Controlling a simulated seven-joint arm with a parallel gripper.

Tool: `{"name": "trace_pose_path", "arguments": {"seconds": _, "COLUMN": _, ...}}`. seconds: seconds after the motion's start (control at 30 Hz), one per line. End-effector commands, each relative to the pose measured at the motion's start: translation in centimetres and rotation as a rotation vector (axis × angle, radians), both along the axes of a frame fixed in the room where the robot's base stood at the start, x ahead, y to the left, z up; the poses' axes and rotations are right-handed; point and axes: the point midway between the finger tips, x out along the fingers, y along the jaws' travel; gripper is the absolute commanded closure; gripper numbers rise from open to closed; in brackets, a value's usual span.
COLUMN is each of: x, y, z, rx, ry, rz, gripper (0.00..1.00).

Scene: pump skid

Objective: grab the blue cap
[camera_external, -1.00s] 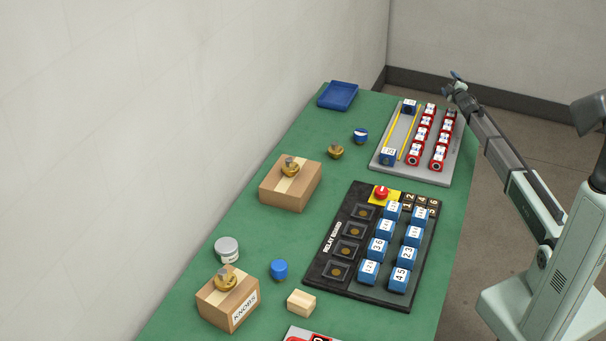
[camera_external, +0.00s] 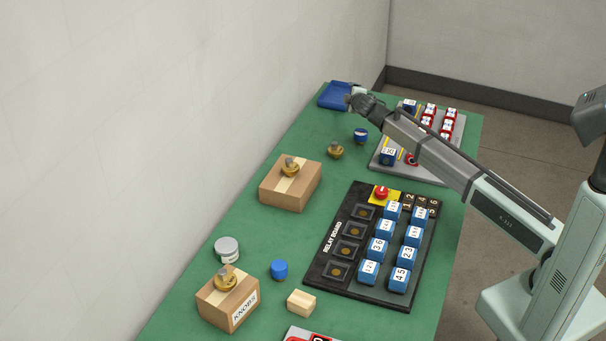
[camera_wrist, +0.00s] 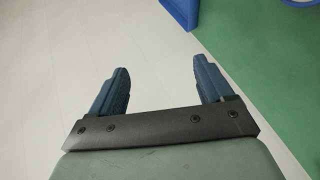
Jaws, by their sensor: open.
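A round blue cap (camera_external: 279,267) sits upright on the green table in the front part, right of the KNOBS box; a darker base shows under it. A second small blue round item with a white band (camera_external: 361,135) stands farther back, left of the grey board. My gripper (camera_external: 353,95) is over the far end of the table, beside the blue tray and well away from the front blue cap. In the wrist view my gripper (camera_wrist: 159,70) has its two fingers wide apart with nothing between them.
The blue tray (camera_external: 334,96) is at the far left corner; its edge shows in the wrist view (camera_wrist: 181,10). Cardboard boxes (camera_external: 300,190) bear brass knobs. The relay board (camera_external: 325,275) and a wooden block (camera_external: 301,303) lie near the front. A grey tin (camera_external: 227,255) stands by the wall.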

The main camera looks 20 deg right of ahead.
Motion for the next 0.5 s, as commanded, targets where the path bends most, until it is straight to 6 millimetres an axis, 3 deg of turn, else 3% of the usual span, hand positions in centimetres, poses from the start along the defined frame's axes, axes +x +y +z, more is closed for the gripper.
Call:
{"name": "trace_pose_path", "arguments": {"seconds": 0.03, "x": -1.2, "y": 2.6, "z": 0.5, "rx": -0.008, "ry": 0.009, "rz": 0.006, "gripper": 0.2}}
{"name": "trace_pose_path", "arguments": {"seconds": 0.1, "x": -2.7, "y": 5.6, "z": 1.2, "rx": -0.016, "ry": 0.022, "rz": 0.006, "gripper": 0.2}}
{"name": "trace_pose_path", "arguments": {"seconds": 0.5, "x": -13.6, "y": 20.4, "z": 4.9, "rx": -0.072, "ry": 0.078, "rz": -0.01, "gripper": 0.2}}
